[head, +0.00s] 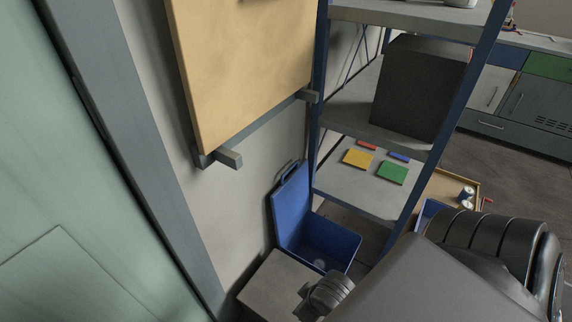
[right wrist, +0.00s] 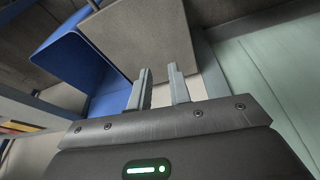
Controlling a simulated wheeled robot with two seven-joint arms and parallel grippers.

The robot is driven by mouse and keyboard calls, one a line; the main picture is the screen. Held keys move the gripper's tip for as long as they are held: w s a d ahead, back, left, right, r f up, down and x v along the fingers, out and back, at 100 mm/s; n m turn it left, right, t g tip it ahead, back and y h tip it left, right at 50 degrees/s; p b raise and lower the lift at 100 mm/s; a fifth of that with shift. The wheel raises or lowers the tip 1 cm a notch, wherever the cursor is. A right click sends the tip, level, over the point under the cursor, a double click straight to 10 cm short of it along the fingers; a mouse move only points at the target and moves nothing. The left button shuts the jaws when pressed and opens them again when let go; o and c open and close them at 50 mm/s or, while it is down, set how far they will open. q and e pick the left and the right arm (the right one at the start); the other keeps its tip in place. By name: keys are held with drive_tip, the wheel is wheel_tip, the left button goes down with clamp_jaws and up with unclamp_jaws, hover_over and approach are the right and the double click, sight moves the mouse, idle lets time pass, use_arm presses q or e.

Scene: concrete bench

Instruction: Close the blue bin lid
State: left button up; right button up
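The blue bin (head: 335,243) stands on the floor in the lower middle of the head view, beside the shelf unit. Its blue lid (head: 291,208) is open, standing up near the wall with a handle opening at its top. In the right wrist view, the blue bin (right wrist: 75,58) is at upper left; where bin and lid meet is hard to tell. My right gripper (right wrist: 160,70) is open, with an empty gap between its fingers. The blue surfaces lie beyond and left of its fingertips, without visible contact. My left gripper is not in view.
A concrete-grey block (head: 276,291) stands just in front of the bin; it also shows in the right wrist view (right wrist: 135,35). A shelf unit (head: 345,192) rises right of the bin. A wooden panel (head: 245,65) on brackets hangs above. A pale green door (head: 80,180) is at left.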

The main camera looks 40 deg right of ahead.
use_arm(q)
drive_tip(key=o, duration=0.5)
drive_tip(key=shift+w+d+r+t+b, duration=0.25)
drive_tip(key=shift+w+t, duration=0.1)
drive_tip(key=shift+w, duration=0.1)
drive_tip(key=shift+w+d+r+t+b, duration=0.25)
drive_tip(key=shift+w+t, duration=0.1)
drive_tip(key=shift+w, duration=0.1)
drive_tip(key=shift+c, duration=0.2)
use_arm(e)
drive_tip(key=w+d+r+m+t+h, duration=0.1)
drive_tip(key=w+d+m+t, duration=0.2)
drive_tip(key=w+d+m, duration=0.4)
wheel_tip(320, 180, up, 11)
drive_tip(key=m+t+b, duration=0.5)
drive_tip(key=m+t, duration=0.3)
drive_tip(key=m, duration=0.5)
hover_over(291, 187)
drive_tip(key=shift+d+f+h, duration=0.15)
drive_tip(key=shift+h, duration=0.25)
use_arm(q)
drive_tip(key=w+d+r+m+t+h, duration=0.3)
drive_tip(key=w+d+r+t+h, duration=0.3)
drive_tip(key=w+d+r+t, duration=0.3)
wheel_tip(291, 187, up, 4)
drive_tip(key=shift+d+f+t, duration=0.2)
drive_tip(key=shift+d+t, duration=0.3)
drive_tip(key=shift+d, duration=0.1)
use_arm(e)
drive_tip(key=shift+c, duration=0.2)
